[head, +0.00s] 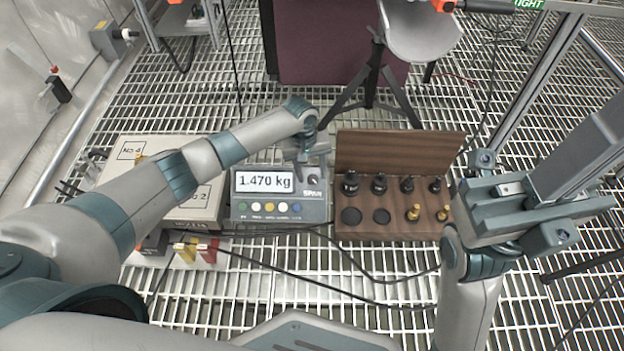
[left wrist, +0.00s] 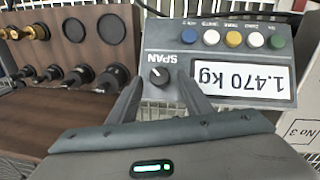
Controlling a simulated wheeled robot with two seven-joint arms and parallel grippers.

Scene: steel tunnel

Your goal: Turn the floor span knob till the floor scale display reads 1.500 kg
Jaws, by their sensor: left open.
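The floor scale display (head: 264,181) reads 1.470 kg on a grey indicator box (head: 250,213). It also shows upside down in the left wrist view (left wrist: 243,82). The span knob (left wrist: 159,75) is a small black dial with a white mark, beside the word SPAN. In the head view the knob (head: 313,181) sits at the box's right end. My left gripper (left wrist: 160,88) is open, its two fingers pointing at the box on either side of the knob; contact cannot be told. In the head view my left gripper (head: 307,165) hangs over the knob. My right gripper (head: 535,205) is at the right, away from the box.
A wooden rack (head: 400,150) with black and brass weights stands just right of the box. Pale numbered blocks (head: 190,205) lie to its left. A tripod stool (head: 420,40) stands behind. Cables cross the grating floor (head: 300,300) in front.

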